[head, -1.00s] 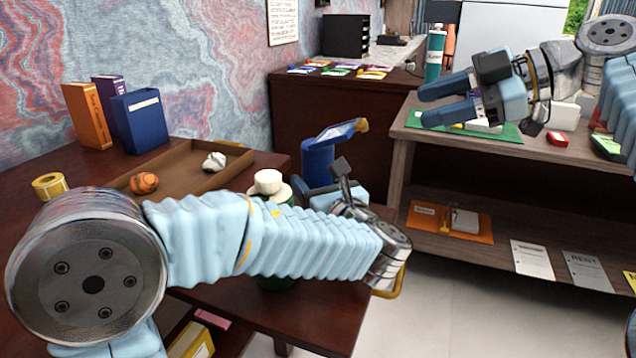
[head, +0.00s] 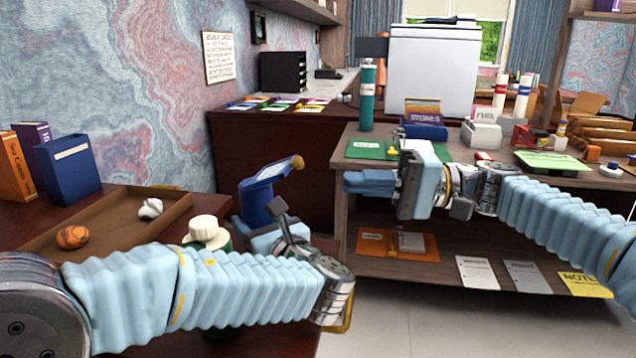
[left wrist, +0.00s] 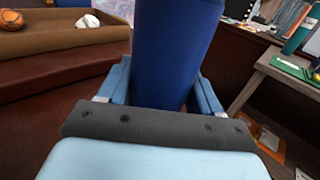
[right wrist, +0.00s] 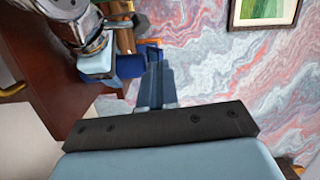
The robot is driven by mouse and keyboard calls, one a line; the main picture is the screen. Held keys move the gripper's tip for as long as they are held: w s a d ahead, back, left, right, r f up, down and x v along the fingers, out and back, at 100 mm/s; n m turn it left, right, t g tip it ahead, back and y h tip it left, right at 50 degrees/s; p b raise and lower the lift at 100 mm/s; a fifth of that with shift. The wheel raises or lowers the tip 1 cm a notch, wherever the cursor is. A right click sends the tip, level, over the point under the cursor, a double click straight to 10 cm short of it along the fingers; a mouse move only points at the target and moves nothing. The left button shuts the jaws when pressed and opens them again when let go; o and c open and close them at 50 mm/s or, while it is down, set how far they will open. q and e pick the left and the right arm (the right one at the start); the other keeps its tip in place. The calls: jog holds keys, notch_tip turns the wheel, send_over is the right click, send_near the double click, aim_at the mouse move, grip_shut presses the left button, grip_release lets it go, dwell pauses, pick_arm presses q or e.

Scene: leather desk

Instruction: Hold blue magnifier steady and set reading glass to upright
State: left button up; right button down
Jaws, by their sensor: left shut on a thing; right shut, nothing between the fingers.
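The blue magnifier (head: 254,203) stands on the dark red desk in the head view. Its blue cylinder fills the top middle of the left wrist view (left wrist: 175,55).
A white-topped green object (head: 208,232) stands behind my left arm. A grey wooden shelf unit (head: 345,150) is behind my right gripper. Open space separates both grippers.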

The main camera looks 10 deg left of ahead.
notch_tip(320, 180, down, 3)
jog(key=d+m+t+y, duration=0.1)
jog(key=m+t+y, duration=0.1)
jog(key=m, duration=0.8)
jog(key=m+t+y, duration=0.1)
jog(key=m+t, duration=0.5)
jog(key=m, duration=1.1)
send_near(278, 170)
jog(key=w+a, duration=0.2)
jog(key=shift+w+a+r, duration=0.25)
jog(key=shift+a+r, duration=0.1)
jog(key=shift+r, duration=0.3)
